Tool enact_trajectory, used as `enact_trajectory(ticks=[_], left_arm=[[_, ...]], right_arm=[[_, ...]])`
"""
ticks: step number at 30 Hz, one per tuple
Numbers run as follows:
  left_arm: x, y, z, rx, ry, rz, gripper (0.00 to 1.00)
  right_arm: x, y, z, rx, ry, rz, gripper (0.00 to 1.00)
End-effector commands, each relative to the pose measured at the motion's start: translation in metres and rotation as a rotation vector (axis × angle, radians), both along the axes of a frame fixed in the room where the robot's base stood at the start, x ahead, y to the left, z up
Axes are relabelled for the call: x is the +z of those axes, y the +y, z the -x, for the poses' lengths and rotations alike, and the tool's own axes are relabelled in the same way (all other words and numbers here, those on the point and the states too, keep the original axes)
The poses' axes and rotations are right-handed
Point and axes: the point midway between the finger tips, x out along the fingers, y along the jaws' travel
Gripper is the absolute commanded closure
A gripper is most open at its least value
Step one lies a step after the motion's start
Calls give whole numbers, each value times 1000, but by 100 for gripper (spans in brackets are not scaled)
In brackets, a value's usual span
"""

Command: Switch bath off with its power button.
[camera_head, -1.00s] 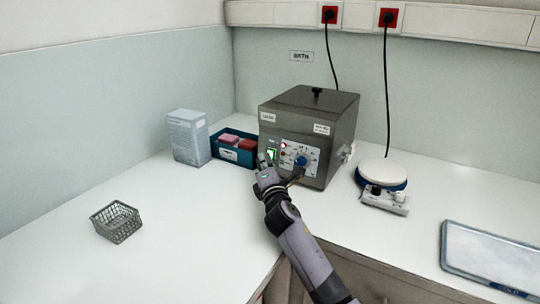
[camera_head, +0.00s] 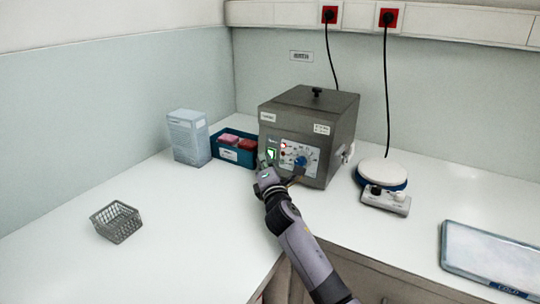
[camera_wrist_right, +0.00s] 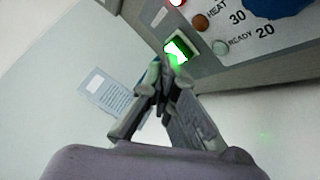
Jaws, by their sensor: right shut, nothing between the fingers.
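The bath (camera_head: 285,115) is a grey metal box with a lid knob, standing at the back of the counter. Its front panel has a blue dial (camera_head: 301,160) and a power button (camera_head: 271,154) lit green. The lit button also shows in the right wrist view (camera_wrist_right: 178,50). My right gripper (camera_wrist_right: 168,66) is shut and empty. Its fingertips are right at the lower edge of the green button; I cannot tell whether they touch it. In the head view the right gripper (camera_head: 266,165) is in front of the bath's lower left front. My left gripper is not in view.
A blue bin (camera_head: 229,154) with red and pink items and a pale box (camera_head: 188,137) stand left of the bath. A grey wire basket (camera_head: 117,222) sits at the left. A round white-topped device (camera_head: 382,172) and a tray (camera_head: 490,262) are at the right.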

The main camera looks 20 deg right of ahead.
Motion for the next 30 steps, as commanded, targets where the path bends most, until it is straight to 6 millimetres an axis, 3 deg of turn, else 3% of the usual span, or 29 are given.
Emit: enact_trajectory(ticks=[30], left_arm=[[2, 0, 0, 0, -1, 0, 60]], right_arm=[[0, 0, 1, 0, 1, 0, 100]])
